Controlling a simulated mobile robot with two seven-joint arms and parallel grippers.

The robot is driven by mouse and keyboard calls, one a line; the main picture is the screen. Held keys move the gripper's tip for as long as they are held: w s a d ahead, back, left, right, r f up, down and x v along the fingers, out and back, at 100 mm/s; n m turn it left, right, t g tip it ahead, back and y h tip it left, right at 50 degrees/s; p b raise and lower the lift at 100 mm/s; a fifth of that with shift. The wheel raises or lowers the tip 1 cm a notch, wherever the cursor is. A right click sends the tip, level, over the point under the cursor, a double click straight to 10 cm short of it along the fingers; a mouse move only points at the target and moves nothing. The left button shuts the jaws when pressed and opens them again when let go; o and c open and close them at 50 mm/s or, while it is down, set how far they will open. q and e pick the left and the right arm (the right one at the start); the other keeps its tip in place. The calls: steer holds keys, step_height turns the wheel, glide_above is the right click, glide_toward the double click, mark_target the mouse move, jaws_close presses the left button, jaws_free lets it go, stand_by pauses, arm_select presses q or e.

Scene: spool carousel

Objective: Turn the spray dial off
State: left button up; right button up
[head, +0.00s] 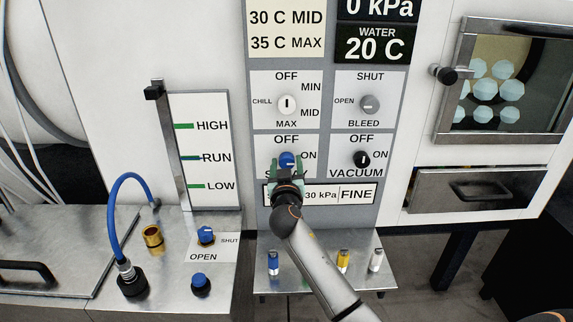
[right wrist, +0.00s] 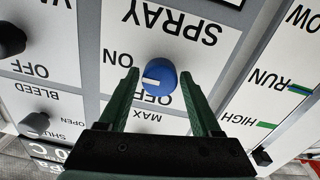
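The spray dial is a blue round knob (head: 287,160) on the grey control panel, below the chill dial. In the right wrist view, which is upside down, the blue knob (right wrist: 161,76) shows its white mark pointing left, on the side of the ON label. The OFF label is partly hidden behind the knob. My right gripper (head: 288,166) is in front of the dial, and its green fingers (right wrist: 159,78) are open, one on each side of the knob. A gap shows at the left finger; contact at the right finger cannot be told. My left gripper is not in view.
The vacuum dial (head: 361,158) is close on the right, the chill dial (head: 287,104) above, and the bleed dial (head: 369,104) at upper right. A gauge strip (head: 356,194) lies below. A small shelf (head: 375,272) with coloured vials juts out under the panel.

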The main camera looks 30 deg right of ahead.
jaws_close()
stand_by(0.3)
steer(key=shift+n, duration=0.3)
steer(key=n, duration=0.8)
steer(key=shift+p, duration=0.4)
steer(key=n+p, duration=0.1)
steer(key=n, duration=0.3)
steer(key=shift+n+t, duration=0.3)
steer(key=shift+n, duration=0.1)
steer(key=n, duration=0.4)
steer(key=shift+f+n, duration=0.1)
steer(key=shift+n, duration=0.3)
